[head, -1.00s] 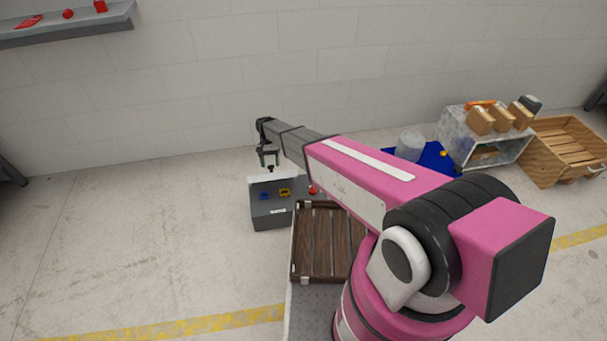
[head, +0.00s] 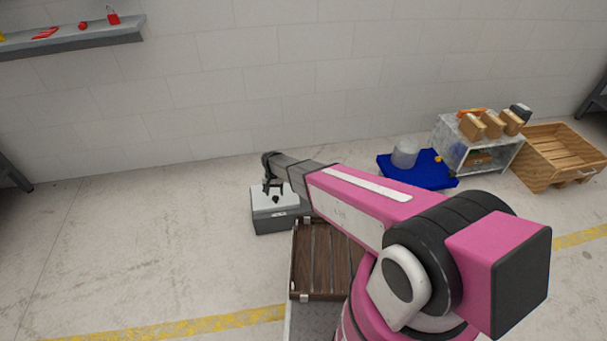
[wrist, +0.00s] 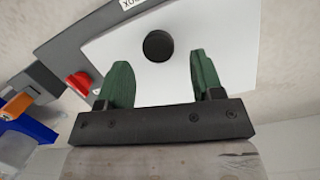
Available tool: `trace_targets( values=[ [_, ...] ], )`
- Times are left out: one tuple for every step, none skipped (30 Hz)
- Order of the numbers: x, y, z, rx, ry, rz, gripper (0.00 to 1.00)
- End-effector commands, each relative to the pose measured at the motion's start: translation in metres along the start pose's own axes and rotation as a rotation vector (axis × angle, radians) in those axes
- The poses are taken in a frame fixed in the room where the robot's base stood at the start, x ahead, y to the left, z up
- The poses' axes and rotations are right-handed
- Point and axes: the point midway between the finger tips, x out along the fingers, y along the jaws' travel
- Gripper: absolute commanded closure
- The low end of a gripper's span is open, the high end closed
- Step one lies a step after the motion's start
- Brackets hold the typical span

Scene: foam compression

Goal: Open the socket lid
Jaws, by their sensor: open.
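The grey socket box (head: 265,225) stands on the floor in the middle of the head view. Its white lid (head: 262,198) lies flat over the top, and no sockets show. A round black knob (head: 276,199) sits on the lid. My gripper (head: 273,189) is over the lid, close to the knob. In the wrist view the green fingers of my gripper (wrist: 152,75) are apart and empty. The knob (wrist: 158,46) appears between and just beyond them against the white lid (wrist: 215,40). Whether the fingertips reach down beside the knob I cannot tell.
A dark slatted wooden box (head: 325,262) stands just in front of the socket box. A red part (wrist: 80,84) shows beside the lid in the wrist view. A blue mat (head: 425,178) with a clear container (head: 404,153) is to the right. Floor at left is clear.

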Motion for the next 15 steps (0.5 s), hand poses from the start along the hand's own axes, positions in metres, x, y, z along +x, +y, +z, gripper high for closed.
trace_targets(
  values=[
    [0.004, 0.002, 0.005, -0.001, 0.03, -0.007, 0.39],
    [0.007, 0.002, 0.005, -0.001, 0.046, -0.01, 0.39],
    [0.01, 0.002, 0.006, -0.001, 0.067, -0.015, 0.39],
    [0.013, 0.002, 0.007, -0.001, 0.083, -0.018, 0.39],
    [0.015, 0.002, 0.007, -0.001, 0.098, -0.022, 0.39],
    [0.017, 0.002, 0.007, 0.0, 0.117, -0.026, 0.39],
    [0.019, 0.002, 0.008, 0.0, 0.129, -0.029, 0.39],
    [0.021, 0.002, 0.008, 0.0, 0.144, -0.033, 0.39],
    [0.024, 0.002, 0.009, 0.0, 0.16, -0.036, 0.39],
    [0.026, 0.002, 0.009, -0.001, 0.173, -0.039, 0.39],
    [0.028, 0.002, 0.009, -0.001, 0.185, -0.041, 0.39],
    [0.026, 0.002, 0.009, -0.001, 0.195, -0.044, 0.39],
    [0.021, 0.002, 0.01, -0.001, 0.194, -0.044, 0.39],
    [0.017, 0.002, 0.01, -0.001, 0.193, -0.044, 0.39],
    [0.012, 0.003, 0.011, -0.001, 0.193, -0.044, 0.39]
  ],
)
